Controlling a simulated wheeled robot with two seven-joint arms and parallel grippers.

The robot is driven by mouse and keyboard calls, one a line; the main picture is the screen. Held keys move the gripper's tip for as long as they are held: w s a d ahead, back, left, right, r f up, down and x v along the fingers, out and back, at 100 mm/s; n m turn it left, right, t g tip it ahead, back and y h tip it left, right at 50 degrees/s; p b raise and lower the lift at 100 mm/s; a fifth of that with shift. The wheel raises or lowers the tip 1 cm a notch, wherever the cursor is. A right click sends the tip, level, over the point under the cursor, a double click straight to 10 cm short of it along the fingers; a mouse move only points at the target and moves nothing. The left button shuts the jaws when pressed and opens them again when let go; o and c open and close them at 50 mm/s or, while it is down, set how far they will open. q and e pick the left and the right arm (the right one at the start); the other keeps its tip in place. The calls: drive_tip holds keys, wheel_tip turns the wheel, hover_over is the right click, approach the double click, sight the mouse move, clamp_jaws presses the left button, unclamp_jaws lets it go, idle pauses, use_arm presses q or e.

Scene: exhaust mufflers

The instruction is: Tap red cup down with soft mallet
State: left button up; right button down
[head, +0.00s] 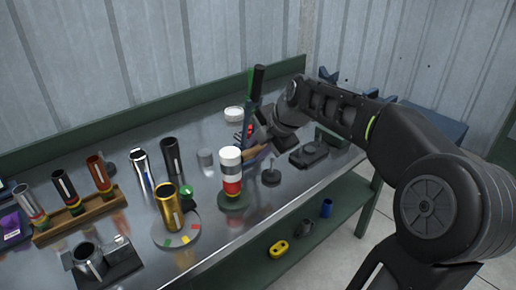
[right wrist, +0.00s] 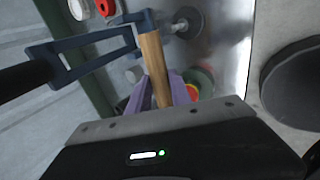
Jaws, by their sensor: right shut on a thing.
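In the head view a red cup-like band (head: 232,188) sits low in an upright stack with white and grey parts, on a round green base (head: 234,201). In the right wrist view a red and yellow piece (right wrist: 193,93) shows partly behind the fingers, beside a green disc. My right gripper (head: 262,146) is just right of the stack's top. It is shut on a wooden handle (right wrist: 154,65), the mallet's, between purple fingers (right wrist: 160,92). The handle's far end meets a dark blue piece (right wrist: 147,22); where the mallet head ends is unclear. My left gripper is not in view.
A black upright cylinder (head: 258,80) with a blue frame below stands behind my gripper. A gold cylinder (head: 170,208) stands on a round plate left of the stack. A wooden rack (head: 83,217) holds tubes at far left. A dark block (head: 310,153) lies right.

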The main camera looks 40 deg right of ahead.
drive_tip(key=shift+r, duration=0.1)
wheel_tip(320, 180, up, 8)
drive_tip(key=p, duration=0.4)
drive_tip(key=shift+f, duration=0.2)
drive_tip(key=shift+f, duration=0.1)
wheel_tip(320, 180, down, 8)
drive_tip(key=b, duration=0.8)
drive_tip(key=shift+w+f, duration=0.1)
drive_tip(key=shift+f, duration=0.05)
wheel_tip(320, 180, up, 8)
drive_tip(key=p, duration=0.5)
drive_tip(key=shift+f, duration=0.1)
